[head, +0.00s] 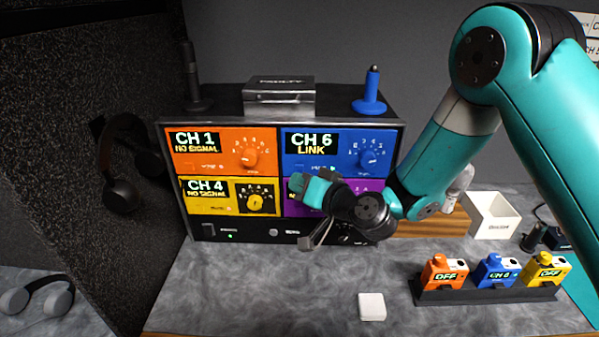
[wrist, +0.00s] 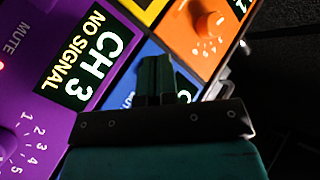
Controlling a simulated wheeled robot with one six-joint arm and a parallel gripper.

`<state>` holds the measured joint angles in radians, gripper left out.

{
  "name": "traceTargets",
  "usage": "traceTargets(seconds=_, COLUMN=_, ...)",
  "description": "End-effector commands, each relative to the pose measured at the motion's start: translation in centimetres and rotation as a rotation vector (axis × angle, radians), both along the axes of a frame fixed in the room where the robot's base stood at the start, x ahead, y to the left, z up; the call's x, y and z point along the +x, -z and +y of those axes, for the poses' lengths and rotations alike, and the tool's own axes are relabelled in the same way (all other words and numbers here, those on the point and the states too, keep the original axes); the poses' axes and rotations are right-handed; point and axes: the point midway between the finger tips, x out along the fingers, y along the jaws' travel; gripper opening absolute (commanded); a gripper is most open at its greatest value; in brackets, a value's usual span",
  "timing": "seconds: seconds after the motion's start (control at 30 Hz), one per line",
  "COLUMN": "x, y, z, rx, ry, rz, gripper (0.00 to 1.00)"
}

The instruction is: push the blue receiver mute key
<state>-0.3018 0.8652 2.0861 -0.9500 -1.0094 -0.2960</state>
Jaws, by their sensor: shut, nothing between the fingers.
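The blue receiver (head: 345,166) is at the upper right of the rack, with a CH 6 LINK display and a blue knob (head: 371,156). Its mute key (head: 300,168) looks like a small blue spot below the display, beside faint lettering and a green light. My gripper (head: 298,184) is shut and empty, in front of the rack near the blue receiver's lower left corner. In the wrist view the shut fingers (wrist: 157,64) stand over part of the blue panel (wrist: 128,84) and hide the key. I cannot tell whether they touch it.
Orange (head: 215,150), yellow (head: 218,196) and purple (head: 370,186) receivers adjoin it; my arm partly covers the purple one. A metal box (head: 279,97) and a blue stand (head: 370,103) are on top. Belt packs in a dark holder (head: 480,295) and a white block (head: 371,306) are on the counter.

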Motion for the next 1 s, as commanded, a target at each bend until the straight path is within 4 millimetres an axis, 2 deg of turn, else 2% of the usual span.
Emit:
traceTargets(seconds=0.03, x=-0.6, y=0.5, z=0.0, rx=0.000, ry=-0.001, rz=0.000, gripper=0.00)
traceTargets(seconds=0.4, x=-4.4, y=0.3, z=0.2, rx=0.000, ry=-0.001, rz=0.000, gripper=0.00)
traceTargets(seconds=0.57, x=-5.2, y=0.2, z=0.2, rx=0.000, ry=-0.001, rz=0.000, gripper=0.00)
traceTargets(seconds=0.83, x=-5.2, y=0.0, z=0.2, rx=-0.001, ry=-0.003, rz=0.000, gripper=0.00)
traceTargets(seconds=1.0, x=-6.7, y=-2.0, z=0.7, rx=-0.047, ry=-0.103, rz=0.015, gripper=0.00)
